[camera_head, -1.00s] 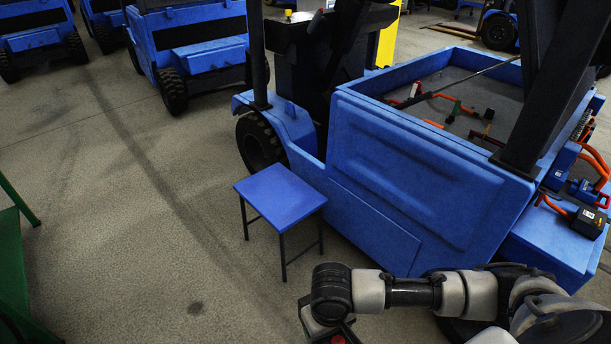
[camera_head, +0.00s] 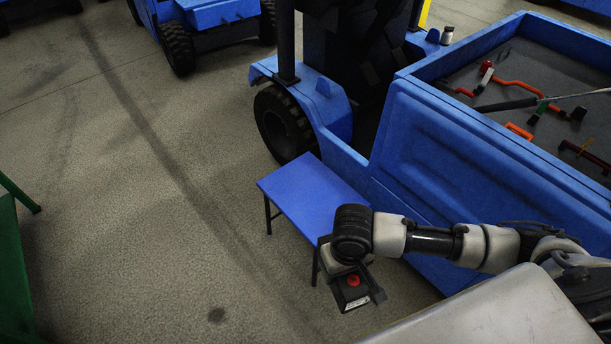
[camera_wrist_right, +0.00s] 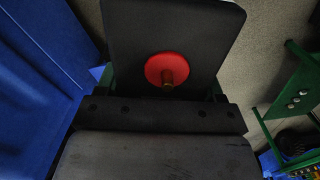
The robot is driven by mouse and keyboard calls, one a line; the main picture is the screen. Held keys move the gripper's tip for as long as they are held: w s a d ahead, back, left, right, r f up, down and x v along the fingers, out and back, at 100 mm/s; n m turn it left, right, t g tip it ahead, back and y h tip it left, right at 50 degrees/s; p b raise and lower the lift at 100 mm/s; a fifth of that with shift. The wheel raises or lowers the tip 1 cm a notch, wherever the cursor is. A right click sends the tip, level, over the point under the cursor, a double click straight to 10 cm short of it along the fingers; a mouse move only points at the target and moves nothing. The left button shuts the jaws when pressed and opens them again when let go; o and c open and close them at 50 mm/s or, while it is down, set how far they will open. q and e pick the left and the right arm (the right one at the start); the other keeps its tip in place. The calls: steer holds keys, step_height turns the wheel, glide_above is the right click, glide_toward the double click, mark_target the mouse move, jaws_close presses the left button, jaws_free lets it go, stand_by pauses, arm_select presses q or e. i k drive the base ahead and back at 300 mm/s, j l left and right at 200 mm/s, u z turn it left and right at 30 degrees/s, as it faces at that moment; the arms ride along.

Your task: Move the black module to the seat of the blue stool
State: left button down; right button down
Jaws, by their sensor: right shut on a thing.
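The black module (camera_head: 344,293), with a red round knob on it and a white label on its edge, is held in my right gripper (camera_head: 362,285). It hangs at the near right side of the blue stool, apart from the seat as far as I can see. In the right wrist view the black module (camera_wrist_right: 175,28) fills the upper middle, with its red disc and brass stud facing the camera. The blue stool (camera_head: 308,196) stands upright on dark legs with a bare seat; my right arm covers its right corner. My left gripper is out of view.
A blue vehicle (camera_head: 470,170) stands close behind and right of the stool, its bed holding tools and an orange bar (camera_head: 515,83). A green table (camera_head: 12,270) is at the left edge. The concrete floor (camera_head: 150,200) left of the stool is clear.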

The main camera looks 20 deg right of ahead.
mark_target(312, 192)
steer(key=i+z, duration=0.2)
steer(key=i, duration=0.2)
steer(key=i+j+z, duration=0.2)
steer(key=i, duration=0.25)
steer(key=i+j+z, duration=0.2)
steer(key=i, duration=0.2)
